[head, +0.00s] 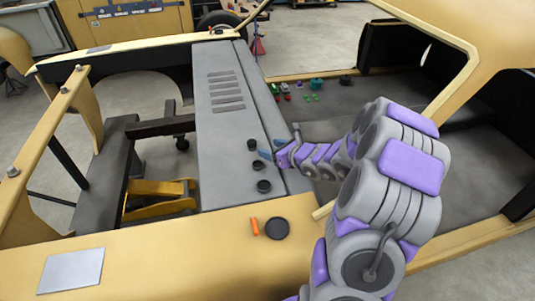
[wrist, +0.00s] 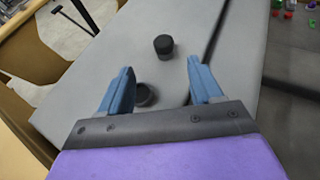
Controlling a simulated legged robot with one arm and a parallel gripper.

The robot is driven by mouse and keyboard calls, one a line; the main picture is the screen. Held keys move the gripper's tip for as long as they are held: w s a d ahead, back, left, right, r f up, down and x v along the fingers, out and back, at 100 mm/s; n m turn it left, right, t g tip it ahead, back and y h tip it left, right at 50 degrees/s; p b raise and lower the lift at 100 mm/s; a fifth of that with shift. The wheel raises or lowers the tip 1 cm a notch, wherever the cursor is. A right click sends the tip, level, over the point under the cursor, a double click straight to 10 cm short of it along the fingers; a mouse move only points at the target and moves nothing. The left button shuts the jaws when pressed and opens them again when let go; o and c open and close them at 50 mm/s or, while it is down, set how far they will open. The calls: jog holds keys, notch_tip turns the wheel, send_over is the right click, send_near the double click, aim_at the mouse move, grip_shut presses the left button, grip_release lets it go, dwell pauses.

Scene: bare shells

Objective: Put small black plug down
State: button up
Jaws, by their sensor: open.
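Small black plugs stand on the grey panel of the yellow body shell. In the head view there are three in a rough row: a far one (head: 253,144), a middle one (head: 258,164) and a near one (head: 263,186). My gripper (head: 272,149) is just right of the far and middle plugs, its blue fingers apart. In the wrist view my gripper (wrist: 160,68) is open and empty. One upright plug (wrist: 164,45) shows beyond the fingertips. Another plug (wrist: 145,95) shows between the fingers, near the left one, its lower part partly hidden by my gripper.
A larger black disc (head: 277,228) and an orange cylinder (head: 254,226) are on the yellow sill (head: 190,250). Small coloured pieces (head: 314,98) lie on the dark floor at the back right. The grey panel (head: 222,135) is clear on its left side.

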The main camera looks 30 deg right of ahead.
jog(key=shift+s+d+r, duration=0.1)
jog(key=s+a+r+n+g+y, duration=0.1)
jog(key=a+r+n+y, duration=0.3)
jog(key=a, duration=0.4)
jog(key=s+a+r+n+g+y, duration=0.2)
jog(key=a+r+n, duration=0.25)
jog(key=a, duration=0.35)
jog(key=s+a+r+n+g+y, duration=0.15)
jog(key=s+a+n+g, duration=0.45)
jog(key=s+a+n, duration=0.7)
jog(key=s+a+n+g+h, duration=0.3)
jog(key=s+n+g+h, duration=0.15)
jog(key=s, duration=0.75)
jog(key=s+d+n+g+h, duration=0.1)
jog(key=s+d+n+h, duration=0.5)
jog(key=s+d, duration=0.4)
jog(key=shift+s+f+n, duration=0.45)
jog(key=shift+s+n, duration=0.05)
jog(key=shift+n, duration=0.1)
